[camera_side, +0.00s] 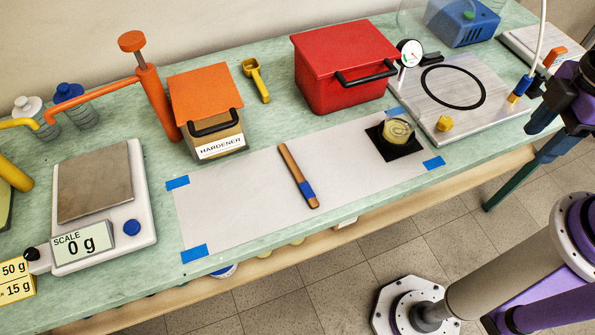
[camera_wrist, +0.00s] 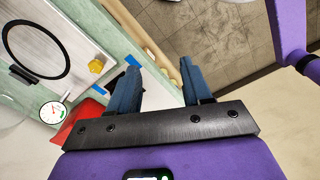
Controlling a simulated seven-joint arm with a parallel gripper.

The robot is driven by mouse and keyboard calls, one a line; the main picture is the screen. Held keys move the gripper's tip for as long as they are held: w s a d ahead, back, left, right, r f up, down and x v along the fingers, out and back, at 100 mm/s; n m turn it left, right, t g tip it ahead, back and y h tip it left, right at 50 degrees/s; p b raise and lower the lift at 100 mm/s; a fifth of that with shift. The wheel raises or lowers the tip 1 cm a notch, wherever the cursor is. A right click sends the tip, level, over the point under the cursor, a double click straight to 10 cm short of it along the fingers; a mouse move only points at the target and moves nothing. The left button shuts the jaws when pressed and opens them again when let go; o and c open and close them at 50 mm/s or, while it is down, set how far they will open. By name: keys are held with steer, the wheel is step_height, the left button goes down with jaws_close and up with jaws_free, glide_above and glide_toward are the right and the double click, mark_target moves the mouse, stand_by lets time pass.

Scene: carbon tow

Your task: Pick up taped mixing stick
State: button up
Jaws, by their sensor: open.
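The taped mixing stick (camera_side: 292,167) is a flat brown wooden stick with a blue tape band near its front end. It lies on the white sheet (camera_side: 235,205) at the middle of the bench, slanting toward the front edge. My gripper (camera_wrist: 160,67) is open, with two blue fingers apart and nothing between them. In the side view my gripper (camera_side: 537,143) is at the right edge, past the bench's front edge and well to the right of the stick. I cannot make out the stick in the wrist view.
A small cup (camera_side: 398,131) stands on a black square right of the stick. A scale (camera_side: 145,195) stands left. The sheet around the stick is clear.

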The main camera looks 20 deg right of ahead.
steer(key=w+a+r+m, duration=0.1)
steer(key=w+a+m, duration=0.2)
steer(key=w+a, duration=0.4)
steer(key=w+a+m, duration=0.3)
steer(key=w+a, duration=0.1)
steer(key=a, duration=0.5)
steer(key=m, duration=0.6)
glide_above(303, 182)
step_height(303, 182, down, 2)
steer(key=f, duration=1.2)
steer(key=shift+w+f, duration=0.25)
steer(key=shift+w, duration=0.05)
steer(key=shift+s+f, duration=0.15)
steer(key=shift+f, duration=1.25)
steer(key=shift+s+f, duration=0.1)
steer(key=shift+f, duration=1.25)
jaws_close()
